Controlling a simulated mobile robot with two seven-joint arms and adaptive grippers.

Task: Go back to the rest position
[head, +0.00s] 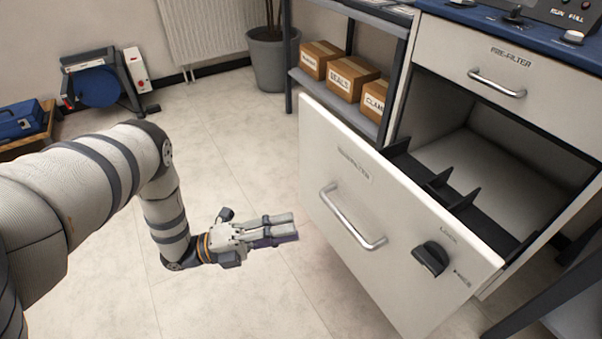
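My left arm comes in from the left, and its gripper (292,230) hangs in free air left of the pulled-out drawer. Its fingers point right, towards the drawer front, and look apart from it. They lie close together from this angle, so I cannot tell whether they are open or shut. I see nothing held between them. The white lower drawer (335,215) stands open, with a metal handle (352,220) and a black lock knob (430,258) on its front. My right gripper is not in view.
The cabinet has a shut upper drawer labelled pre-filter (478,70). Labelled cardboard boxes (352,78) stand on a shelf behind. A potted plant (270,58), a blue reel (95,85) and a blue toolbox (20,120) are further back. The tiled floor (245,140) is clear around the gripper.

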